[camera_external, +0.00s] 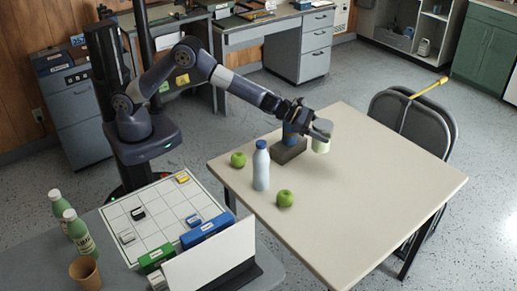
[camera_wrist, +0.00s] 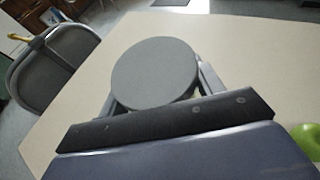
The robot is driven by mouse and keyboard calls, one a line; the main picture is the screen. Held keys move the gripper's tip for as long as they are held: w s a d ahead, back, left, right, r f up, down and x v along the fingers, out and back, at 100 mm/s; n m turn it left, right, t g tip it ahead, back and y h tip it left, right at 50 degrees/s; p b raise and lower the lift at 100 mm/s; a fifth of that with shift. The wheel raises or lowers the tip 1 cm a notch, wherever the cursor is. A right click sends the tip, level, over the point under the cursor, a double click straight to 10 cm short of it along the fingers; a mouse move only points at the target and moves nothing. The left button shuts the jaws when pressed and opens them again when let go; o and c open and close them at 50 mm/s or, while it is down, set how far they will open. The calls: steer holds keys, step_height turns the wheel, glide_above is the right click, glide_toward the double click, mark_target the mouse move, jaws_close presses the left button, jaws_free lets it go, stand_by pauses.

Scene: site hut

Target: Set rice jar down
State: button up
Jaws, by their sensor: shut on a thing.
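The rice jar (camera_external: 320,146) is a small pale jar with a grey lid, held at the end of my arm over the light table (camera_external: 360,190). In the wrist view its round grey lid (camera_wrist: 155,70) sits between the two fingers. My gripper (camera_external: 318,130) is shut on the jar. The jar looks upright and close to the tabletop; I cannot tell whether its base touches it. The lower part of the jar is hidden in the wrist view.
A dark block (camera_external: 289,150) with a blue item stands just left of the jar. A blue-capped bottle (camera_external: 261,170) and two green apples (camera_external: 285,198) (camera_external: 238,159) are further left. The table's right side is clear. A folding chair (camera_external: 425,120) stands at the far edge.

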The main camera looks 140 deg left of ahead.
steer(key=s+a+n+g+y+p, duration=0.1)
steer(key=s+a+n+y+p, duration=0.15)
steer(key=s+a, duration=1.45)
steer(key=shift+m+g+h, duration=0.25)
steer(key=shift+g, duration=0.05)
steer(key=shift+s+d+f, duration=0.2)
steer(key=shift+s+f, duration=0.35)
steer(key=shift+f, duration=1.15)
steer(key=shift+s+d+f, duration=0.15)
steer(key=shift+s+f, duration=0.4)
steer(key=shift+f, duration=1.15)
steer(key=shift+s+d+f, duration=0.2)
steer(key=shift+s+f, duration=0.35)
steer(key=shift+f, duration=1.15)
steer(key=shift+f+b, duration=0.15)
steer(key=shift+b, duration=0.2)
steer(key=o, duration=1.2)
